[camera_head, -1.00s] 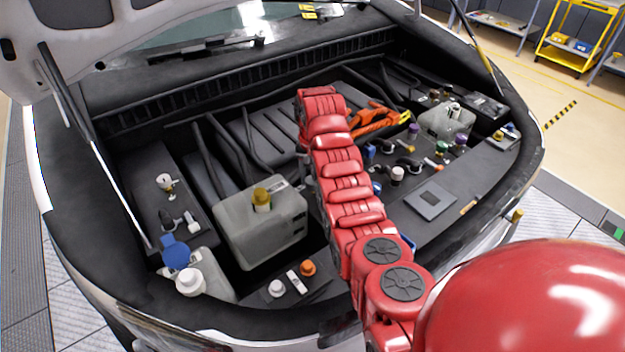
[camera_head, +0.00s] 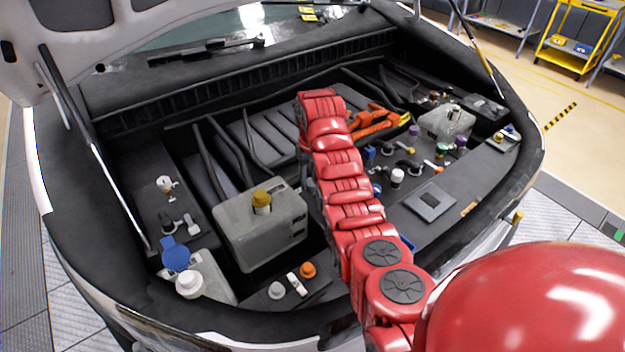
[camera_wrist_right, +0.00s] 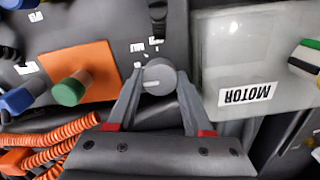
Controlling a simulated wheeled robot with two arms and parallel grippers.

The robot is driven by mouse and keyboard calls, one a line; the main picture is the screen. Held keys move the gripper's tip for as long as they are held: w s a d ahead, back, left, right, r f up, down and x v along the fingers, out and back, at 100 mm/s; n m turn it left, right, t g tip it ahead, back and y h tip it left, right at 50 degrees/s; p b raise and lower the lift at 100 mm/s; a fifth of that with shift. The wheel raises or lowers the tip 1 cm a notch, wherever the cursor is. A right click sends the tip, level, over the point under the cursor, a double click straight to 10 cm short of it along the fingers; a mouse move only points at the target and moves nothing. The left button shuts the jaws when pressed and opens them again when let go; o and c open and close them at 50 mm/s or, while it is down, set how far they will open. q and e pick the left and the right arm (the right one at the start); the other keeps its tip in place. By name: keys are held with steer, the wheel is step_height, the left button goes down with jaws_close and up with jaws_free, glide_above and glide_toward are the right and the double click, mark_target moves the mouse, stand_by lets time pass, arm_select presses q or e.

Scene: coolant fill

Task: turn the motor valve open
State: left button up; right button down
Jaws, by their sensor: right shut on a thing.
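My right gripper (camera_wrist_right: 157,100) is shut on a round grey valve knob (camera_wrist_right: 159,73) in the right wrist view. One finger is on each side of the knob, and a pale mark line shows on its face. A translucent tank (camera_wrist_right: 225,60) with an upside-down MOTOR label stands just right of the knob. In the head view my red right arm reaches over the engine bay and hides the knob and most of the gripper. A grey tank with a gold cap (camera_head: 262,228) stands left of the arm there. My left gripper is not in view.
Orange cables (camera_head: 378,122) lie beyond the arm and also show in the right wrist view (camera_wrist_right: 60,145). An orange plate (camera_wrist_right: 85,70) and a green cap (camera_wrist_right: 69,91) are near the left finger. A second tank (camera_head: 447,122) and several caps stand at the right.

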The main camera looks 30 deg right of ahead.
stand_by(0.4)
steer(key=shift+c, duration=1.5)
jaws_free()
step_height(320, 180, up, 11)
steer(key=p, duration=1)
step_height(320, 180, up, 5)
glide_above(312, 181)
steer(key=shift+s+r+p, duration=0.1)
steer(key=shift+r+p, duration=0.2)
steer(key=shift+r, duration=0.35)
steer(key=shift+r, duration=0.1)
